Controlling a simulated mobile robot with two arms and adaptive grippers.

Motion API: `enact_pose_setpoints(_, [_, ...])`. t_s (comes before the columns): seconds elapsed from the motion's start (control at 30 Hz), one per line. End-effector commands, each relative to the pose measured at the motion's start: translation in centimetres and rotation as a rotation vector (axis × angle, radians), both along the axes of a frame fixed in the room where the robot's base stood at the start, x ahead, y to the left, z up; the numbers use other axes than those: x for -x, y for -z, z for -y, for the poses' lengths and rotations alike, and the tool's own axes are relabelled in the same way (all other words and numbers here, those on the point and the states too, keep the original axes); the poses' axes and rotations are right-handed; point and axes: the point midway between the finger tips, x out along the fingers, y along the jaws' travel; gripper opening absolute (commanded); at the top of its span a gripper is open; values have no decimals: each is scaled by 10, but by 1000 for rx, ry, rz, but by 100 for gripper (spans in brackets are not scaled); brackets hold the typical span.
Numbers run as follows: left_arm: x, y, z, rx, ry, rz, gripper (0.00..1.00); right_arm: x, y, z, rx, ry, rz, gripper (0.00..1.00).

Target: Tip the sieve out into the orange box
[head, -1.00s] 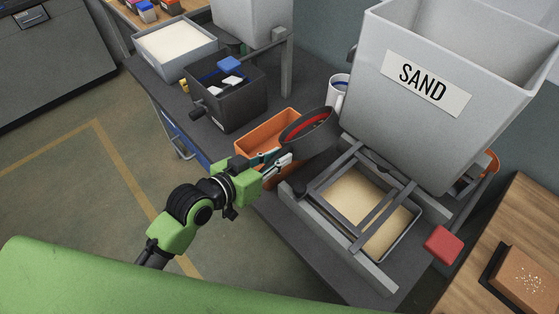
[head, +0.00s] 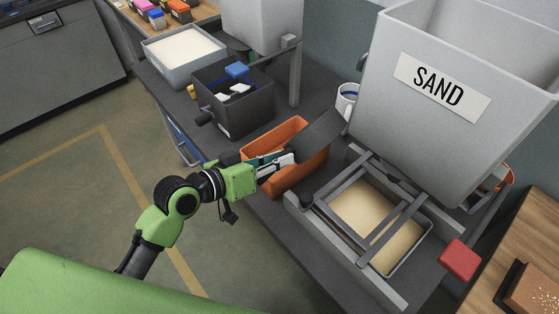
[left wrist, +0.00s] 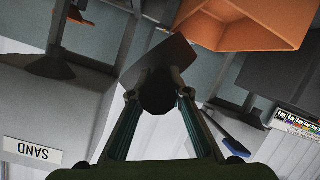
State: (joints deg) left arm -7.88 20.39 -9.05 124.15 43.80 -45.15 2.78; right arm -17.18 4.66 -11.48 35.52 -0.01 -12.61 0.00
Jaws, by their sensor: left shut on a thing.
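The sieve (head: 324,130) is dark grey and tipped steeply on its side at the right end of the orange box (head: 262,141). Its outer underside faces the head camera, so its inside is hidden. My left gripper (head: 290,161) is shut on the sieve's handle, in front of the box. In the left wrist view the fingers (left wrist: 158,98) close around the dark handle, with the sieve (left wrist: 166,58) beyond and the orange box (left wrist: 243,30) at the upper right. I cannot see whether anything is falling out. My right gripper is not in view.
The grey SAND hopper (head: 430,130) stands right, above a frame with a sand tray (head: 425,246). A dark bin (head: 240,118) with blue and white pieces stands left of the orange box. A white mug (head: 346,96) is behind. A red block (head: 460,258) is at front right.

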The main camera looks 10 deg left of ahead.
Motion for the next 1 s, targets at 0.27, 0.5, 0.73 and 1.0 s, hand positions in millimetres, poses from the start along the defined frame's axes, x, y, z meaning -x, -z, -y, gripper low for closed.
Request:
enact_pose_setpoints(0.27, [-2, 2, -3, 46, -1, -17, 0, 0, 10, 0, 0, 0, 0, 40])
enact_pose_setpoints(0.5, [-4, 2, -6, 92, -1, -41, 0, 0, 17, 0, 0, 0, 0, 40])
enact_pose_setpoints(0.73, [-7, -1, -12, 162, -3, -80, 0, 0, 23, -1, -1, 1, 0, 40])
enact_pose_setpoints(1.0, [-10, -2, -18, 227, -1, -116, 0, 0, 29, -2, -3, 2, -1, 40])
